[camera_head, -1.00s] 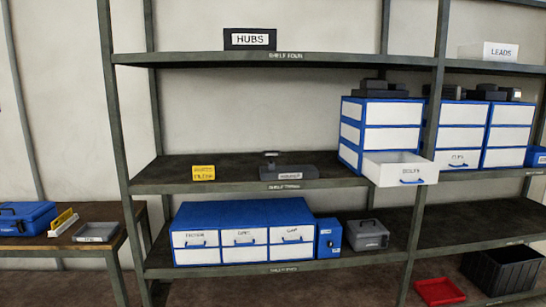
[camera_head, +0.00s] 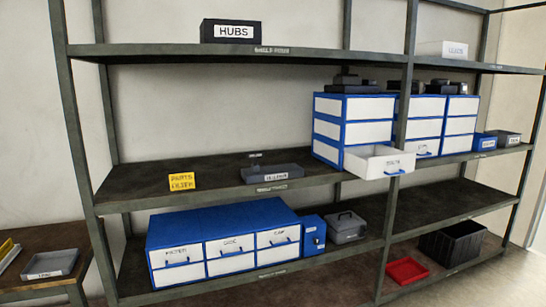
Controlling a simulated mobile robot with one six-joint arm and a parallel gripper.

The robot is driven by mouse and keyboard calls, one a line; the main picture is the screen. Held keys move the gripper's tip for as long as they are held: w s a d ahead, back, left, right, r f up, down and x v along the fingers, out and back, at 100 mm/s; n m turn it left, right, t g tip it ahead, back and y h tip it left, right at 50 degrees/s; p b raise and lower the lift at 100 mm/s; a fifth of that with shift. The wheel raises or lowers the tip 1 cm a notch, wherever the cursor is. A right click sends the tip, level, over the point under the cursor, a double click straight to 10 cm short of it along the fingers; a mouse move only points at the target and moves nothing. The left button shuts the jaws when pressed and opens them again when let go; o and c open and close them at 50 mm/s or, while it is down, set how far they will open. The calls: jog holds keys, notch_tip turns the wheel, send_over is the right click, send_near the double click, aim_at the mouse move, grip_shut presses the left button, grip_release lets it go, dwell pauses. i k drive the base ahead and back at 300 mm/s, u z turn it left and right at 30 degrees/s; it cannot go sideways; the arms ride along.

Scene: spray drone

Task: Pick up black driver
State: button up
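I cannot make out a thing that is surely the black driver. A dark grey object with a white label (camera_head: 272,174) lies on the middle shelf, and a small dark upright part (camera_head: 255,155) shows just behind it. Several dark objects (camera_head: 356,81) sit on top of the blue and white drawer units; they are too small to tell. One white drawer (camera_head: 379,162) stands pulled out toward me, and its inside looks pale, with its contents not clear. My gripper is in no part of this view.
A metal shelf rack (camera_head: 215,186) fills the view. A yellow label block (camera_head: 182,181), a blue drawer cabinet (camera_head: 222,230), a grey case (camera_head: 346,227), a red tray (camera_head: 407,270) and a black crate (camera_head: 452,242) stand on it. A low table (camera_head: 40,240) with a tray is at left.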

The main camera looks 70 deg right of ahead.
aim_at(255, 155)
jog(key=z, duration=0.6)
jog(key=i, duration=0.65)
jog(key=z, duration=0.4)
